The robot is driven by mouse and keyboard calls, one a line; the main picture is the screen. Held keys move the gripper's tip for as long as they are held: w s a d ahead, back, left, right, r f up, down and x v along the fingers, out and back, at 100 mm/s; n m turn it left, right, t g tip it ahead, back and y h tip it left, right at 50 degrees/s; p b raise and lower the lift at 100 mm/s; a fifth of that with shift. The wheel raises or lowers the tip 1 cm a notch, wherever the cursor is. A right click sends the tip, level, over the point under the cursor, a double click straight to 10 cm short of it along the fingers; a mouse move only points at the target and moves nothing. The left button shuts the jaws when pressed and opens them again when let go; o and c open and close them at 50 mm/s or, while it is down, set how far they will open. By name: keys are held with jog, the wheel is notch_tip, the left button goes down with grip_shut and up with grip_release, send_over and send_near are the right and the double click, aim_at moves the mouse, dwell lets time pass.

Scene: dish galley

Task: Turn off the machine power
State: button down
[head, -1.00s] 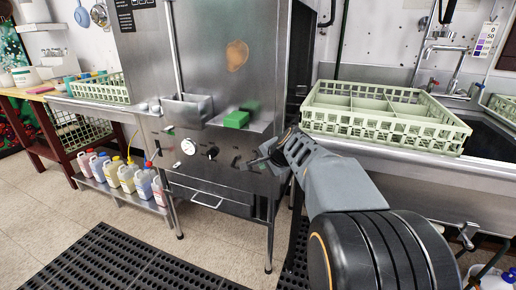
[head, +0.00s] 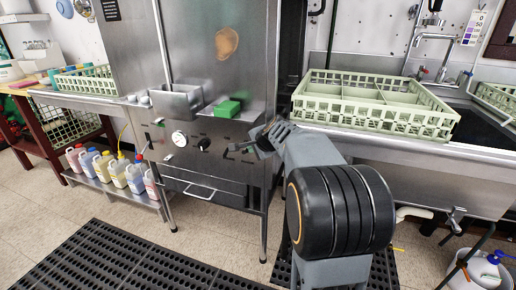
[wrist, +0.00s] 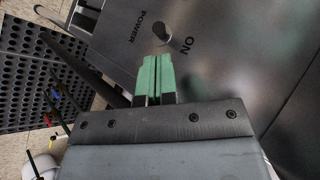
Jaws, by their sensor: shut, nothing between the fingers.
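The steel dish machine (head: 225,75) stands in the middle of the head view, with a white round gauge (head: 179,139) and a black knob (head: 204,144) on its lower front panel. In the wrist view the power switch (wrist: 163,31) is a small metal lever on the panel, between the words POWER and ON. My gripper (wrist: 158,58) is shut and empty, its green fingertips together and just short of the switch in the picture. I cannot tell whether they touch it.
A pale green rack (head: 372,121) sits on the counter at right. Several bottles (head: 118,172) stand on a low shelf at left. Black mats (head: 140,258) cover the floor in front.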

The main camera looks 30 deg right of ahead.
aim_at(246, 152)
jog(key=shift+x, duration=1.8)
jog(key=shift+f+b, duration=0.15)
jog(key=shift+b, duration=0.4)
jog(key=shift+s+b, duration=0.15)
jog(key=shift+b, duration=0.3)
jog(key=shift+a+f+n+t+h+b, duration=0.2)
jog(key=shift+n+t+h+b, duration=0.15)
jog(key=shift+t+b, duration=0.2)
